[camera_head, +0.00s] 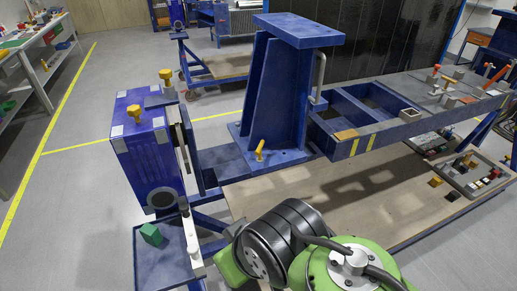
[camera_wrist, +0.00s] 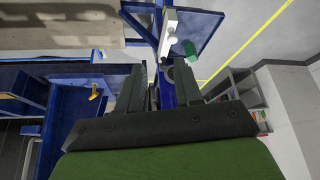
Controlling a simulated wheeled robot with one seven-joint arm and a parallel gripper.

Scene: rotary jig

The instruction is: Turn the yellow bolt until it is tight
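A yellow bolt (camera_head: 260,150) with a slanted handle stands on the blue base plate at the foot of the tall blue bracket. A yellow bolt also shows left of my gripper in the wrist view (camera_wrist: 94,91). Two more yellow knobs stand at the left, one on the blue box (camera_head: 134,113) and one behind it (camera_head: 165,76). I cannot tell how tight any of them is. My gripper (camera_wrist: 162,75) has its two dark fingers apart, with blue frame parts visible between and beyond them. No held object shows. In the head view the gripper itself is not visible.
The tall blue bracket (camera_head: 283,90) stands in the middle. A wooden board (camera_head: 330,205) lies in front, with trays of small parts at the right. A blue shelf (camera_head: 165,262) carries a green block (camera_head: 151,234) beside a white lever (camera_head: 192,235). Open floor lies left.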

